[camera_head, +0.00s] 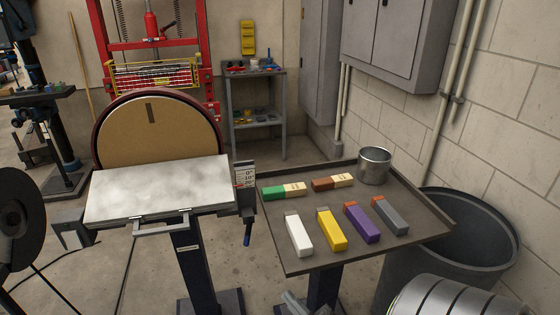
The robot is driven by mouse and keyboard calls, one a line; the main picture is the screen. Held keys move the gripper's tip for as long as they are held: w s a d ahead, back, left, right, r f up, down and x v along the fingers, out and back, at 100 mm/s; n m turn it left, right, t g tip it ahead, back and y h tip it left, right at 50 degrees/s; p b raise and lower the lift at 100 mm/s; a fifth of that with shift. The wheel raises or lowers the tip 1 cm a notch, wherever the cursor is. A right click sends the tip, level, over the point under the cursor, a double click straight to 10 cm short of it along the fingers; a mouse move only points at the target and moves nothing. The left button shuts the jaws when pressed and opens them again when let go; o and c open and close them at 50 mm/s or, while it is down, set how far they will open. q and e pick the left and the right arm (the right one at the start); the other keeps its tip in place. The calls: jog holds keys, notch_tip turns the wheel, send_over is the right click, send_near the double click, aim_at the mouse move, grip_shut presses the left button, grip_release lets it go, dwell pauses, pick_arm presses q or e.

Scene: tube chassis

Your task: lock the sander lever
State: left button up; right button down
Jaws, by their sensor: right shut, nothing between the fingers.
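The disc sander has a large tan disc (157,135) in a dark red guard and a pale tilting table (158,190) in front of it. At the table's right edge is a small angle scale plate (245,176). A small grey part at the bottom edge, likely my right gripper's tip (294,302), is cut off by the frame. It is below and right of the lever, apart from it, and shut on nothing. My left gripper is not in view.
Right of the lever stands a dark tray table (277,242) with several coloured bars and a metal cup (375,166). A grey bin (455,235) stands beyond it. A black disc (15,225) is at the left edge. Floor shows between the sander and tray stands.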

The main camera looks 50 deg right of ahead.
jog(key=s+f+m+g+h+p, duration=0.15)
jog(key=f+g, duration=0.25)
jog(key=f, duration=0.4)
jog(key=s+f+m+g+p, duration=0.1)
jog(key=s+f+m+g, duration=0.15)
jog(key=f, duration=0.45)
jog(key=s+f+m+g+h+p, duration=0.1)
jog(key=f+m+g, duration=0.2)
jog(key=f+g, duration=0.35)
jog(key=s+a+f+m+g+p, duration=0.1)
jog(key=s+a+f+m+g, duration=0.1)
jog(key=s+f+g, duration=0.2)
jog(key=s+a+f+m+g+p, duration=0.1)
jog(key=s+f+g, duration=0.4)
jog(key=s+f, duration=0.5)
jog(key=s+a+m, duration=0.1)
jog(key=s+a, duration=0.1)
jog(key=s, duration=0.5)
jog(key=shift+s+a+f+m+y, duration=0.15)
jog(key=shift+s+a+m+y, duration=0.2)
jog(key=shift+s+m, duration=0.05)
